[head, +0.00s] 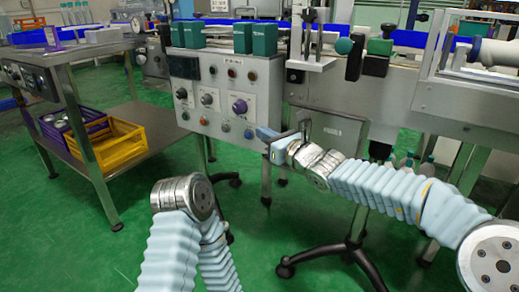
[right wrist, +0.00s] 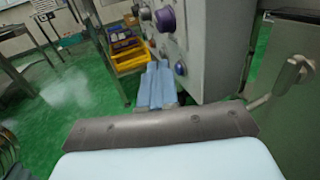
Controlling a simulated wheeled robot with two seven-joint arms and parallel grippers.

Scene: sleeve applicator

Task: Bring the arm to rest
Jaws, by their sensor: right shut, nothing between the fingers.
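My right arm reaches in from the right in the head view, with pale blue ribbed covers and bare metal joints. My right gripper (head: 266,134) is at its left end, in front of the machine's control panel (head: 212,124). Its blue fingers also show in the right wrist view (right wrist: 157,84), lying side by side, shut and empty. They point along the panel front and I cannot tell how close they are to it. My left arm shows only as a bent section at the bottom of the head view; its gripper is out of sight.
Green boxes (head: 265,39) stand on the machine's top. A steel side table (head: 88,51) stands at the left, with a yellow crate (head: 122,152) and a purple crate on its lower shelf. A black wheeled stand foot (head: 333,249) is below my right arm. Green floor (head: 255,190) is open between.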

